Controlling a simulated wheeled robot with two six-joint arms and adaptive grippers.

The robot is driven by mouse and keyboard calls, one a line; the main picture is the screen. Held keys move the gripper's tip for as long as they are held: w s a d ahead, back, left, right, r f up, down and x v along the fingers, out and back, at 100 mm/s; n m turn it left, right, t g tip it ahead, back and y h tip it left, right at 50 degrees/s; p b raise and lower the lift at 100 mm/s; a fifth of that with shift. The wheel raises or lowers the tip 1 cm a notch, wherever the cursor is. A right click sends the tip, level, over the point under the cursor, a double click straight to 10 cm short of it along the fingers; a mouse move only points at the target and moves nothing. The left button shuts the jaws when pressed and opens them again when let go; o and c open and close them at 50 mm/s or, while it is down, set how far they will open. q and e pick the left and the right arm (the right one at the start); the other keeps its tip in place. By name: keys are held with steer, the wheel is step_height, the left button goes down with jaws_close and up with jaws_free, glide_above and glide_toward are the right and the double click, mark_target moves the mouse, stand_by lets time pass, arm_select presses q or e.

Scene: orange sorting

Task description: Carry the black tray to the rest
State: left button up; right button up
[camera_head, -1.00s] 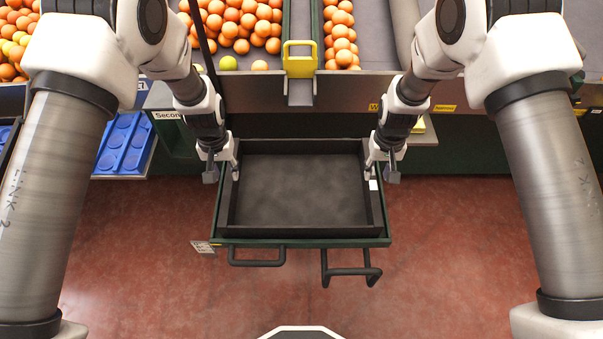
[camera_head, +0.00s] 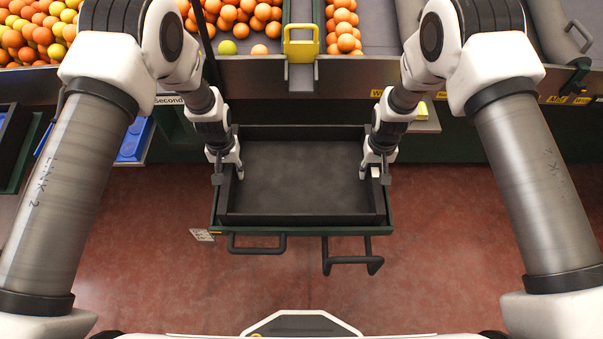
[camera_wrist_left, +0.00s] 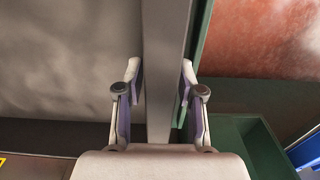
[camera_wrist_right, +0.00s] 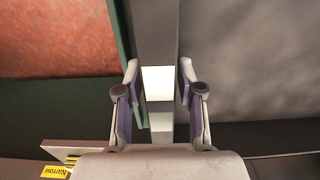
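The black tray (camera_head: 303,182) is empty and sits level in a green frame (camera_head: 352,230) in front of the sorting machine. My left gripper (camera_head: 229,172) is at the tray's left wall, with its fingers apart on either side of that wall. The wall (camera_wrist_left: 166,60) runs between the fingers in the left wrist view. My right gripper (camera_head: 374,172) straddles the right wall the same way; a white patch on that wall (camera_wrist_right: 158,40) shows between its fingers. Gaps show beside the walls in both wrist views. I cannot tell which thing is the rest.
Two dark bar handles, one at the left (camera_head: 257,245) and one at the right (camera_head: 352,260), stick out from the frame's near side. The sorting machine with oranges (camera_head: 340,28) and a yellow handle (camera_head: 300,40) stands behind. Blue trays (camera_head: 134,140) are at the left. Red floor is clear in front.

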mark_target(228, 165)
arm_select(q)
steer(key=shift+w+f, duration=0.1)
steer(key=shift+f, duration=0.2)
arm_select(e)
steer(key=shift+w+f, duration=0.1)
steer(key=shift+f, duration=0.2)
arm_select(q)
jaws_close()
arm_select(e)
jaws_close()
arm_select(q)
steer(key=shift+r, duration=0.1)
arm_select(e)
steer(key=shift+r, duration=0.1)
